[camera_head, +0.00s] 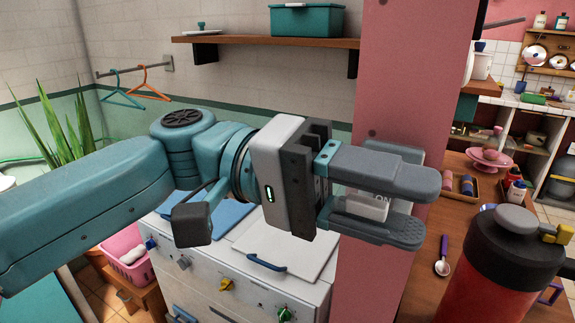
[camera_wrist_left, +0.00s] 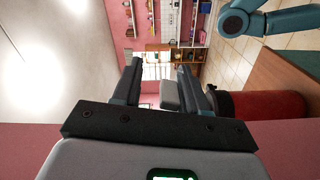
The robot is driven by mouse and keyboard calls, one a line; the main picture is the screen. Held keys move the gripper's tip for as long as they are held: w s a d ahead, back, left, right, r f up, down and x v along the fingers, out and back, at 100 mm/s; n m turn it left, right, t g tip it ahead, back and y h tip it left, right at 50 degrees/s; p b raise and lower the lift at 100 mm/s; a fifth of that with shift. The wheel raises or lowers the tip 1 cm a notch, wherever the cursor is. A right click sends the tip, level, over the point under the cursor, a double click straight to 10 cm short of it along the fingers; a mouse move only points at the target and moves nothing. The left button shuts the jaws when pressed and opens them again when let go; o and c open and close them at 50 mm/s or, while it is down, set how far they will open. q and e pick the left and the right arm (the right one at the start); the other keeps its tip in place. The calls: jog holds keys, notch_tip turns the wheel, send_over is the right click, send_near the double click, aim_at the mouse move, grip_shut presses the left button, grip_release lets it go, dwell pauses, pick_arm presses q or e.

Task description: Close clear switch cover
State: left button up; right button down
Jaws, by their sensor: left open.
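The switch (camera_head: 380,207), a pale box marked "ON", is on the pink column and shows between my left gripper's fingers. A clear panel, the cover (camera_head: 408,151), stands out above the upper finger; the fingers hide much of it, so its exact angle is hard to tell. My left gripper (camera_head: 425,208) is open, its fingers one above the other in front of the switch. Whether they touch the cover cannot be told. In the left wrist view, a grey block (camera_wrist_left: 169,96) shows between the fingers. My right gripper is in neither view.
The pink column (camera_head: 405,60) stands behind the gripper. A red and black canister (camera_head: 500,270) stands on the wooden counter at right, near a spoon (camera_head: 442,258). A white washer-like appliance (camera_head: 250,285) is below my arm. A wall shelf (camera_head: 260,41) hangs above.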

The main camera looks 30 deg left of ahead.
pick_arm(q)
jog(key=a, duration=1.6)
jog(key=shift+a, duration=0.15)
